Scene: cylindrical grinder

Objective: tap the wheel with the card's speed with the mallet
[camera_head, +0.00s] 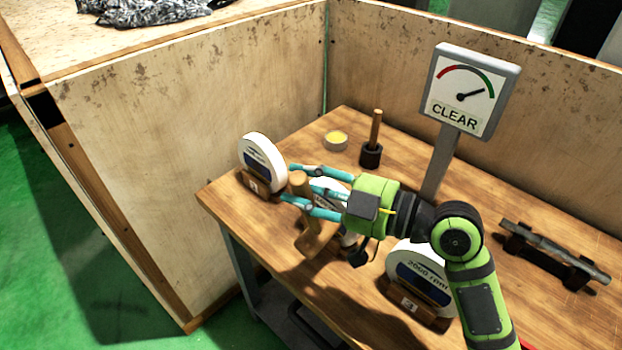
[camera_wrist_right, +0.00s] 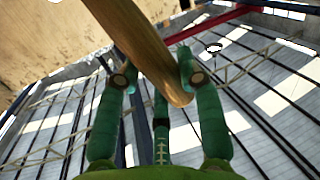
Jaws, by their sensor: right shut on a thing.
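My right gripper (camera_head: 288,183) is shut on the wooden mallet (camera_head: 299,186) above the table's left part. In the right wrist view the gripper (camera_wrist_right: 158,72) has its fingers on either side of the mallet's wood (camera_wrist_right: 140,45). A white wheel (camera_head: 263,155) stands in a wooden holder at the left, close beyond the fingertips. A second wheel (camera_head: 323,197) is mostly hidden behind my gripper. A third wheel (camera_head: 415,258) at the right, partly covered by my arm, reads 2000 rpm; its holder has a tag that looks like 3. I see no speed card. My left gripper is not in view.
A gauge sign (camera_head: 467,90) reading CLEAR stands on a post behind my arm. A yellow-topped round tin (camera_head: 336,140) and a dark pot with a wooden handle (camera_head: 371,150) are farther back. A metal bar (camera_head: 555,252) rests on dark supports at right. Wooden panels wall the back.

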